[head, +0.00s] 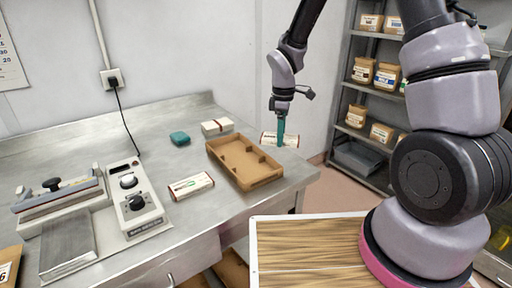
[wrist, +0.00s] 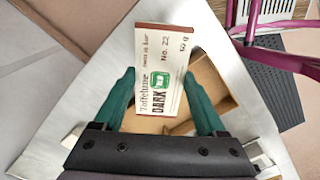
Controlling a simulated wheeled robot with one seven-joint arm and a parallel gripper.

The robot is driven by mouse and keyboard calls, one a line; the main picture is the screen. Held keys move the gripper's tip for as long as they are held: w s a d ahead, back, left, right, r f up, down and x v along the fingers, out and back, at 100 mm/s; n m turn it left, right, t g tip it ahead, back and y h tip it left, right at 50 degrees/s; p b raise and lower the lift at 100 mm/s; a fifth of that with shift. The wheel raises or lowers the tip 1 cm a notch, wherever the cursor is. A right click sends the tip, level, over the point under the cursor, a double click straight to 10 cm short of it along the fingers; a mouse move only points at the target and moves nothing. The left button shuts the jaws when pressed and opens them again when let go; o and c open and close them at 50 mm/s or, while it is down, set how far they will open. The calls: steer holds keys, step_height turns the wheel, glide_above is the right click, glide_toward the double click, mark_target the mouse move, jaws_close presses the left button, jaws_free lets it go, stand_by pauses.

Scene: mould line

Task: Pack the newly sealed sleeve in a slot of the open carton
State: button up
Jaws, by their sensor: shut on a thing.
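My gripper (head: 281,137) is shut on a cream sleeve with a brown end band (head: 267,139), at the far right of the counter. In the wrist view the sleeve (wrist: 160,52) sits between the teal fingers (wrist: 160,82), its face with "DARK" and "No. 22" towards the camera. The open brown carton (head: 263,182) lies on the counter, just left of and nearer than the held sleeve. Inner dividers show in it, and its slots look empty. In the wrist view part of the carton (wrist: 208,84) shows behind the sleeve, which looks raised above the counter.
Another sleeve (head: 191,186) lies left of the carton. A small pale stack (head: 217,127) and a teal block (head: 180,138) lie behind. A sealer (head: 60,194) and control box (head: 137,203) stand at left. Shelves (head: 376,85) stand right. A wood-topped surface (head: 305,255) is in front.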

mark_target(255, 174)
steer(key=s+a+n, duration=0.2)
steer(key=a+n, duration=0.1)
steer(key=s+a+f+n, duration=0.1)
steer(key=s+a+n, duration=0.1)
steer(key=n, duration=0.1)
steer(key=s+a+n, duration=0.2)
steer(key=a+n, duration=0.1)
steer(key=shift+s+a+f, duration=0.3)
steer(key=shift+a+f, duration=0.05)
steer(key=shift+f, duration=2.85)
steer(key=shift+f, duration=0.2)
steer(key=o, duration=1.2)
steer(key=shift+o, duration=0.2)
